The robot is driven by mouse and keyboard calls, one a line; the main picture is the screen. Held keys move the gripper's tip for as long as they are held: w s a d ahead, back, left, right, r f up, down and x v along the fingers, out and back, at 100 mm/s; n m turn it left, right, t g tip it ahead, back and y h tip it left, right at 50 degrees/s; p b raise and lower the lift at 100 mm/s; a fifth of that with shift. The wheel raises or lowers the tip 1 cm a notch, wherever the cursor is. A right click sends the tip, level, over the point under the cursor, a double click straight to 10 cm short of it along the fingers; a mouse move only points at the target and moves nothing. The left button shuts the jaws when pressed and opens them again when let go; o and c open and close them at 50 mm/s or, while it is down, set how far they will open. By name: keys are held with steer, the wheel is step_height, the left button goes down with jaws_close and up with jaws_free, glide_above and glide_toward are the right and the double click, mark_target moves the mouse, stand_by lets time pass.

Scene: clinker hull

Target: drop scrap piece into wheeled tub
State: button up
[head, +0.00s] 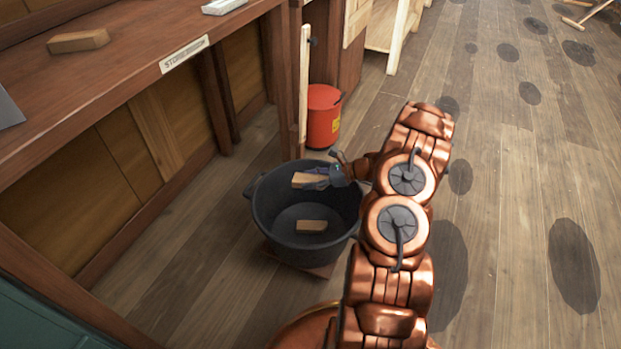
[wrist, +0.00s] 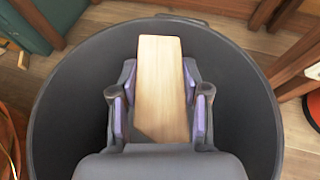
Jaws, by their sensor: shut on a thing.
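A pale wooden scrap piece (wrist: 160,85) is held between the two purple-lined fingers of my gripper (wrist: 159,100). In the head view the scrap piece (head: 308,180) and my gripper (head: 322,177) are over the dark wheeled tub (head: 265,222), near its far rim. In the wrist view the tub (wrist: 75,110) surrounds the held piece on all sides. A second wooden piece (head: 311,226) lies on the tub's floor; in the wrist view it does not show. The tub's wheels cannot be made out.
A wooden bench (head: 130,70) with a label stands at left, with another wooden block (head: 78,41) on top. A red bin (head: 323,115) stands behind the tub. The plank floor (head: 510,180) at right is open, with dark round patches.

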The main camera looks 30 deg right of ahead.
steer(key=shift+f+b, duration=1.4)
steer(key=shift+f, duration=1.45)
steer(key=o, duration=1.3)
steer(key=shift+c, duration=0.2)
steer(key=v, duration=1.2)
